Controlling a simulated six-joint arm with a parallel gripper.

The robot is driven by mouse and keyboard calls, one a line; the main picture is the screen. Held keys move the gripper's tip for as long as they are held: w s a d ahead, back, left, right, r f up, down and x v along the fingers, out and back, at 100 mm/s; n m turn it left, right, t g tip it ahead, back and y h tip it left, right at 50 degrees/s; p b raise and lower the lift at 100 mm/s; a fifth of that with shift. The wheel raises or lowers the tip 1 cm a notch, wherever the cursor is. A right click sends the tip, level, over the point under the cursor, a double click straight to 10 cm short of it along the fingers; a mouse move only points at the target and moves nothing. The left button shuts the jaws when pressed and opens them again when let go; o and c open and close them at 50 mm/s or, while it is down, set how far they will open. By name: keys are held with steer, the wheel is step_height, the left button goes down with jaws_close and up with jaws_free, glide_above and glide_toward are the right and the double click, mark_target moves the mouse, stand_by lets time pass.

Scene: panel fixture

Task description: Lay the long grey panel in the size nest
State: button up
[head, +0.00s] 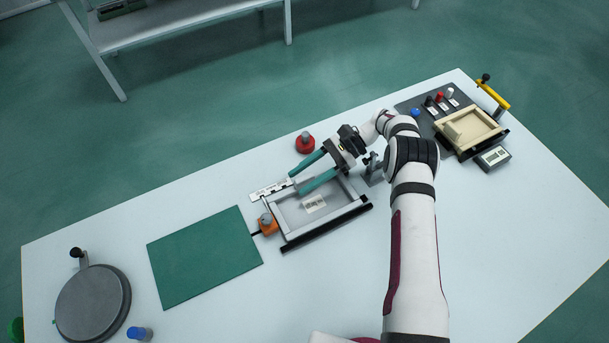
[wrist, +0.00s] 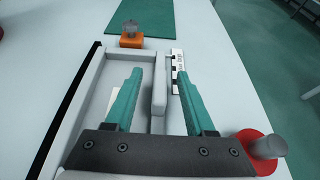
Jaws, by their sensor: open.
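The size nest appears as a light grey rectangular frame (head: 357,206) at the middle of the table, with a black strip along its near side. Its left wall shows in the wrist view (wrist: 87,82). A flat grey surface with a white label (head: 315,203) lies inside it; I cannot tell whether this is the long grey panel or the nest floor. My gripper (head: 306,177) is open over the far side of the frame. In the wrist view its green fingers (wrist: 158,88) stand either side of a grey bar (wrist: 160,97), apart from it. I cannot tell whether that bar is panel or wall.
An orange block with a grey knob (head: 267,225) stands at the frame's left corner. A marked white strip (head: 270,190) lies behind it, and a red knob (head: 305,143) stands beyond. A green mat (head: 205,257) lies left. A cream tray (head: 470,132) stands right.

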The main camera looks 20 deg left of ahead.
steer(key=shift+d, duration=0.1)
steer(key=v, duration=0.6)
steer(key=shift+f, duration=0.1)
steer(key=shift+w+d+r, duration=0.3)
steer(key=shift+w+d, duration=0.05)
steer(key=shift+w, duration=0.05)
steer(key=shift+w, duration=0.1)
